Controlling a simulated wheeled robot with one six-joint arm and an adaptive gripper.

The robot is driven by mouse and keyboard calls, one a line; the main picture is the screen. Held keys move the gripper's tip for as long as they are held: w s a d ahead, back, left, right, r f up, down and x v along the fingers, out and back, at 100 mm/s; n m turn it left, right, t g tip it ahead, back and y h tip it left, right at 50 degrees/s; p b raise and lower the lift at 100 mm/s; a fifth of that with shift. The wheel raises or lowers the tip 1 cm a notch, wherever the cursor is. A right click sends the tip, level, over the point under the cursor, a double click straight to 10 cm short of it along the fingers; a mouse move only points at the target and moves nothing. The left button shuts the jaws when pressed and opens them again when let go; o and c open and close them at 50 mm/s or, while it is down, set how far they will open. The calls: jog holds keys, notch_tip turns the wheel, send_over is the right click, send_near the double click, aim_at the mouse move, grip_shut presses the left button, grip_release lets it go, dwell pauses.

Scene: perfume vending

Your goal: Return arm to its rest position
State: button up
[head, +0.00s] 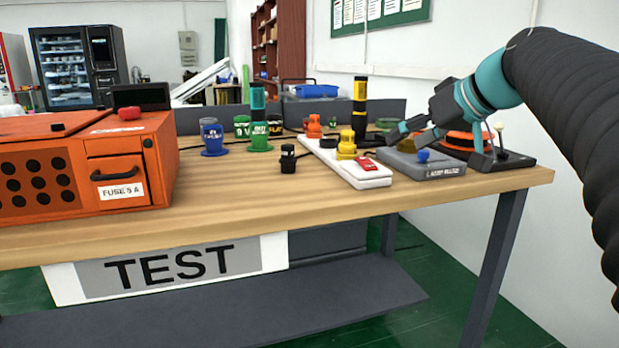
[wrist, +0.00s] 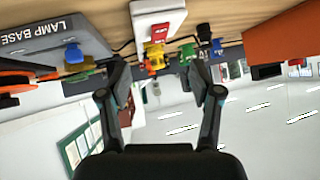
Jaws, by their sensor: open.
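My arm with its teal joint (head: 490,78) comes in from the right in the head view. My gripper (head: 405,130) is over the right part of the workbench, above and behind the grey lamp base (head: 425,165). In the wrist view my gripper (wrist: 158,72) is open, its two fingers spread wide with nothing held between them. That view is upside down, with the table along the top. The lamp base (wrist: 62,45) with its blue knob lies beyond the fingers there.
A white power strip (head: 345,162) with yellow and orange plugs lies beside the lamp base. A black plug (head: 288,160), blue plug (head: 211,138) and green plug (head: 259,135) stand left of it. An orange box (head: 120,150) fills the left. The bench front (head: 300,210) is clear.

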jog(key=s+a+f+m+g+h, duration=0.1)
jog(key=s+f+m+h, duration=0.1)
jog(key=s+f, duration=1)
jog(key=s+a+f+m+g+h, duration=0.1)
jog(key=s+f+h, duration=0.3)
jog(key=s+f, duration=0.9)
notch_tip(320, 180, down, 5)
jog(key=shift+s+r+m+g, duration=0.1)
jog(key=shift+s+m+g, duration=0.15)
jog(key=shift+m+g, duration=0.35)
